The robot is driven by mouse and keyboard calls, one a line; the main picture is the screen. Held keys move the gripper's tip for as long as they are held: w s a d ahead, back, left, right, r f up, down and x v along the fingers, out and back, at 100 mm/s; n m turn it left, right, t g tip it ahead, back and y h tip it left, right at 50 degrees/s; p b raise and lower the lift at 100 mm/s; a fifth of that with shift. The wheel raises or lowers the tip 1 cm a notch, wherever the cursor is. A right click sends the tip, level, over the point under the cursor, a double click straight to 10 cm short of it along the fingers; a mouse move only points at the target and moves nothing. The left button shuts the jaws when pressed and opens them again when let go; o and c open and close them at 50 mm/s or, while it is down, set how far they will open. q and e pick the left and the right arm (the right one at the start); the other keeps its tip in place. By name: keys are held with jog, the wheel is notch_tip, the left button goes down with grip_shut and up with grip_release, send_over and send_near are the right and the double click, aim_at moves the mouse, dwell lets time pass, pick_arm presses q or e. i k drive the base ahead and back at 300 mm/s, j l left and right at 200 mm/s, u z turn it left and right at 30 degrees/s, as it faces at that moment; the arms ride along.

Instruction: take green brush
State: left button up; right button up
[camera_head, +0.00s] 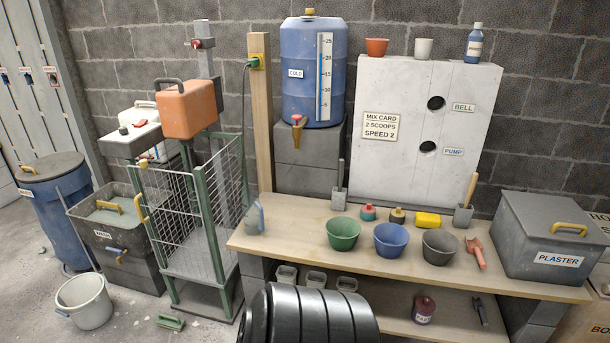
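A small green brush (171,322) lies on the grey floor at the lower left, in front of the wire cage trolley and to the right of the white bucket. It looks like a block with a handle; its bristles are hard to make out at this size. It lies free, with nothing on it. Neither of my grippers is in view.
A white bucket (84,301) stands left of the brush. The wire cage trolley (192,262) stands behind it. A wooden bench (294,234) holds several tubs and tools at the right. A black ribbed rounded shape (312,315) fills the bottom centre. Floor around the brush is mostly clear.

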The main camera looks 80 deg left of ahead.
aim_at(165, 322)
jog(key=u, duration=3.95)
jog(key=i+j+z, duration=0.2)
jog(key=i, duration=0.3)
jog(key=i+j+z, duration=0.2)
jog(key=i+j, duration=0.3)
